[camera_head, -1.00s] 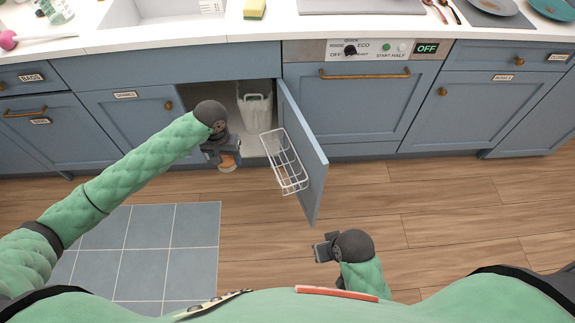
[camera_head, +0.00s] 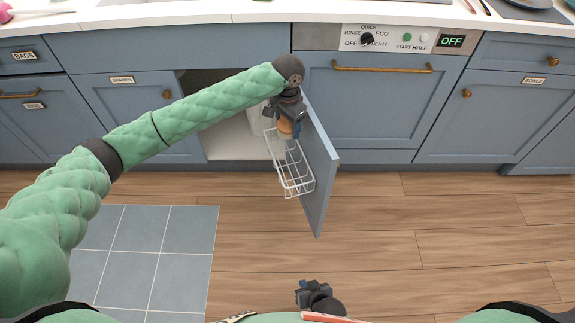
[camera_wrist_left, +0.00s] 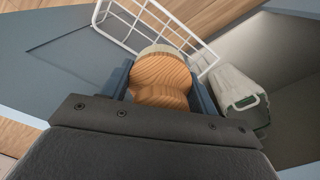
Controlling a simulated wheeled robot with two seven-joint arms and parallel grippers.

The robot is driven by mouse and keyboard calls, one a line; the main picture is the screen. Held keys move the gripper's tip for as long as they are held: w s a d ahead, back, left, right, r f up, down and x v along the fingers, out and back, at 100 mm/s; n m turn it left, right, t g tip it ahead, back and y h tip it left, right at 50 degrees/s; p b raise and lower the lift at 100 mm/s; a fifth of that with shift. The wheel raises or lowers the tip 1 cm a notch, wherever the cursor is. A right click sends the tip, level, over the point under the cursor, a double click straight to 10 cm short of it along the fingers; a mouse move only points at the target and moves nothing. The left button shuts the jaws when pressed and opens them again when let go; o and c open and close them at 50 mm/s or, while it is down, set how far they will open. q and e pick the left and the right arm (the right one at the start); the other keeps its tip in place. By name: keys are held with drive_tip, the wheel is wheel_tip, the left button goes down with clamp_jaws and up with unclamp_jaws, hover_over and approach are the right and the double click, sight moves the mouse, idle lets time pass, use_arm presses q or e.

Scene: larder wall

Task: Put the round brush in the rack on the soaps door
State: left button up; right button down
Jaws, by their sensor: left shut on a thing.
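The round brush (camera_wrist_left: 160,78) has a wooden knob handle and a pale rim of bristles on its far side. My left gripper (camera_wrist_left: 158,85) is shut on its wooden part. In the head view my left gripper (camera_head: 286,126) holds the brush (camera_head: 286,128) at the top end of the white wire rack (camera_head: 296,180), which is fixed to the inside of the open blue soaps door (camera_head: 321,175). The rack (camera_wrist_left: 127,30) is just beyond the brush in the wrist view. I cannot tell whether they touch. My right gripper (camera_head: 306,291) is low near my body; its jaw opening is unclear.
Behind the door is the open cupboard (camera_head: 235,142) with a pale container (camera_wrist_left: 240,90) inside. The dishwasher front (camera_head: 375,95) stands to the right. The wooden floor (camera_head: 420,215) is clear, with a grey tiled patch (camera_head: 150,245) at left.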

sight(287, 165)
use_arm(q)
wheel_tip(287, 165, down, 17)
drive_tip(key=shift+f+b, duration=0.1)
drive_tip(key=shift+b, duration=0.6)
drive_tip(key=shift+f, duration=0.1)
drive_tip(key=o, duration=1)
wheel_tip(287, 165, up, 12)
drive_tip(key=shift+r+p, duration=0.1)
drive_tip(key=shift+p, duration=0.45)
